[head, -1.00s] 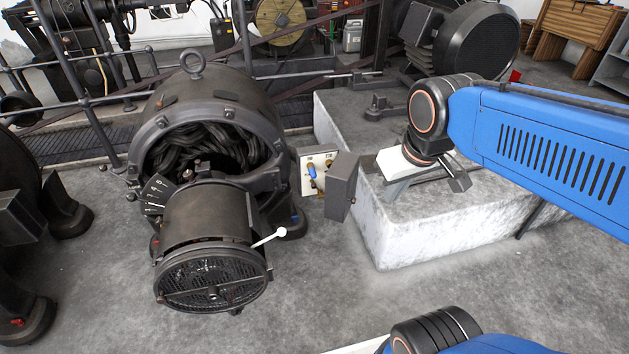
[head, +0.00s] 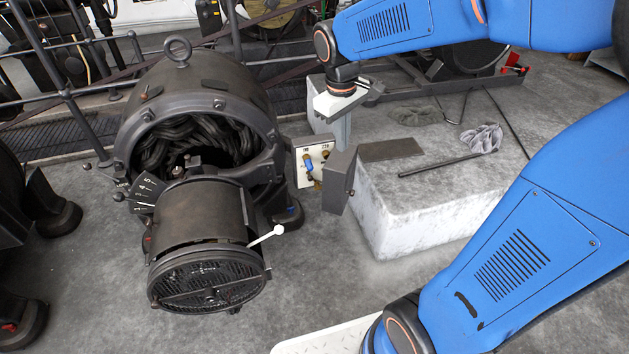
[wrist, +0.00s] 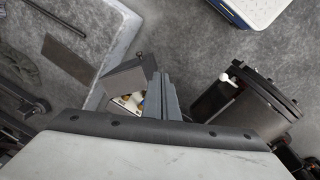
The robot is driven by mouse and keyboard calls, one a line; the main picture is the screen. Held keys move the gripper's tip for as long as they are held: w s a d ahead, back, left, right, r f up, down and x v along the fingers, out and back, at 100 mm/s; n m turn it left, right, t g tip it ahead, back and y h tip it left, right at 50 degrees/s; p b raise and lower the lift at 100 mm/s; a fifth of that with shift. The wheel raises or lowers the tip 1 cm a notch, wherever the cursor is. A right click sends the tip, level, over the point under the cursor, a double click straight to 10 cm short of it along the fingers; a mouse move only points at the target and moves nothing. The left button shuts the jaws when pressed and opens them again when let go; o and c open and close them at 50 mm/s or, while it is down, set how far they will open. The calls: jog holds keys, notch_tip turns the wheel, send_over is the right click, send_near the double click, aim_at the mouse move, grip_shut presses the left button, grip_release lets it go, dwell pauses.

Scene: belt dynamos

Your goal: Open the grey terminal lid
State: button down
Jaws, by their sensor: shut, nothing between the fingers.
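The grey terminal lid (head: 339,180) stands swung out to the right of the white terminal panel (head: 303,160) on the dynamo's side. A blue-handled part and brass terminals show on the panel. In the wrist view the lid (wrist: 128,76) is left of the fingers, with part of the panel (wrist: 124,103) showing below it. My gripper (wrist: 161,78) is shut and empty, its fingers pointing toward the panel side of the lid. In the head view my wrist hangs above and behind the lid; the fingers are hard to make out there. Contact with the lid cannot be told.
The dark dynamo (head: 195,100) has a white-knobbed lever (head: 266,236) at its front. A pale concrete plinth (head: 415,215) stands close right of the lid, with a dark rod (head: 440,165) and a flat plate (head: 391,150) on it. The floor in front is open.

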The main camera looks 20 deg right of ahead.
jog(key=w+a+f+n+g+h, duration=0.1)
jog(key=w+a+f+n+g, duration=0.15)
jog(key=w+a+f, duration=0.45)
jog(key=w+a+f+n+g+h, duration=0.1)
jog(key=w+a+f+n, duration=0.15)
jog(key=w+f, duration=0.85)
jog(key=s+d+f, duration=0.5)
jog(key=d+f, duration=0.1)
jog(key=f, duration=0.3)
jog(key=shift+d, duration=0.15)
